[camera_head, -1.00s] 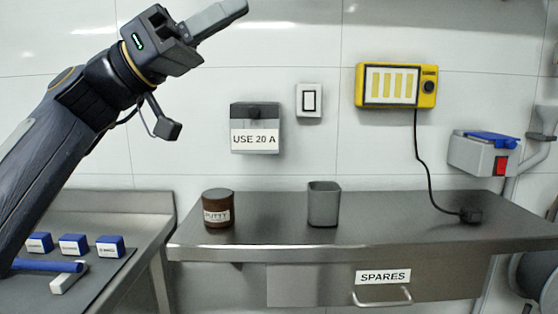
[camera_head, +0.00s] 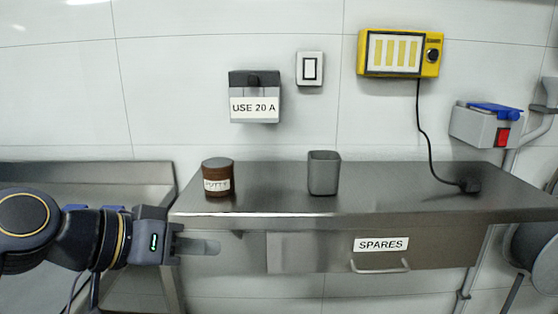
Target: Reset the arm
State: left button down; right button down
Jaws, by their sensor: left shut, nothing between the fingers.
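My left arm comes in low from the left, roughly level. Its gripper (camera_head: 212,247) points right, just below the front edge of the steel shelf (camera_head: 330,219). The fingers are together with nothing between them. They appear partly in front of the shelf's underside. My right gripper is not in view.
On the shelf stand a brown putty jar (camera_head: 218,178) and a grey cup (camera_head: 324,173). A black plug (camera_head: 469,186) lies at the right, its cord running to a yellow wall unit (camera_head: 400,53). Below is a SPARES drawer (camera_head: 330,255). A grey USE 20 A box (camera_head: 254,84) and blue-lidded socket box (camera_head: 487,128) are on the wall.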

pick_arm(q)
jog(key=s+a+f+n+g+y, duration=0.1)
jog(key=s+a+f+n+y, duration=0.35)
jog(key=f, duration=0.75)
jog(key=s+a+f+n+g+y, duration=0.15)
jog(key=s+a+f, duration=0.35)
jog(key=s+f, duration=0.6)
notch_tip(320, 180, up, 30)
jog(key=w+p, duration=0.1)
jog(key=p, duration=3)
jog(key=shift+w+f, duration=0.25)
jog(key=shift+w, duration=0.15)
jog(key=shift+t, duration=0.25)
